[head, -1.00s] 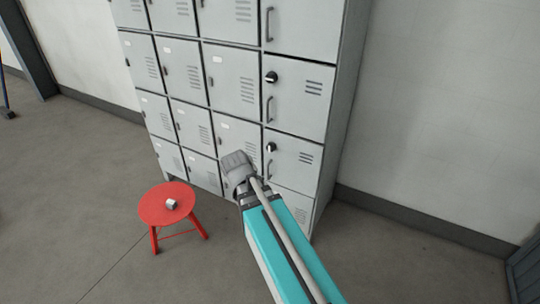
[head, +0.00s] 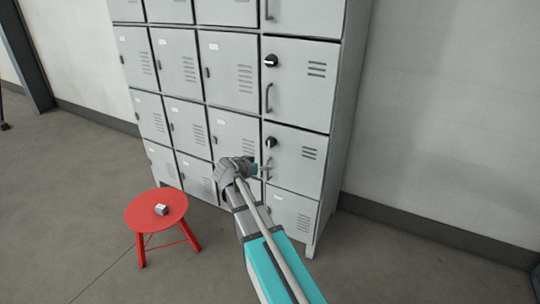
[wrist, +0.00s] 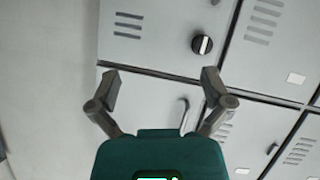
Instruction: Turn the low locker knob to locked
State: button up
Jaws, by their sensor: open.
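The low locker knob (head: 271,142) is a round black knob with a pale bar, on the lower of two knobbed doors in the right-hand locker column. It also shows in the wrist view (wrist: 202,44), where the picture looks turned upside down and the pale bar runs nearly upright. My gripper (head: 264,168) is in front of the lockers, just below the knob in the head view, near that door's handle. In the wrist view my gripper (wrist: 161,85) has its two fingers spread and empty. The knob lies beyond the fingertips, not between them.
An upper knob (head: 270,60) sits on the door above. A bar handle (head: 269,97) hangs below it. A red stool (head: 140,215) with a small grey block (head: 161,209) stands on the floor at left. The floor at right is clear beside the wall.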

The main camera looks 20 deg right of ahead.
aim_at(269, 144)
jog(key=w+f+m+t+h+b, duration=0.1)
jog(key=w+f+t+h+b, duration=0.2)
jog(key=w+b, duration=0.7)
jog(key=shift+w+d+f+t, duration=0.2)
jog(key=shift+d+f+t, duration=0.1)
jog(key=shift+t, duration=0.6)
jog(key=x, duration=1.3)
jog(key=shift+w+d, duration=0.25)
jog(key=shift+d, duration=0.05)
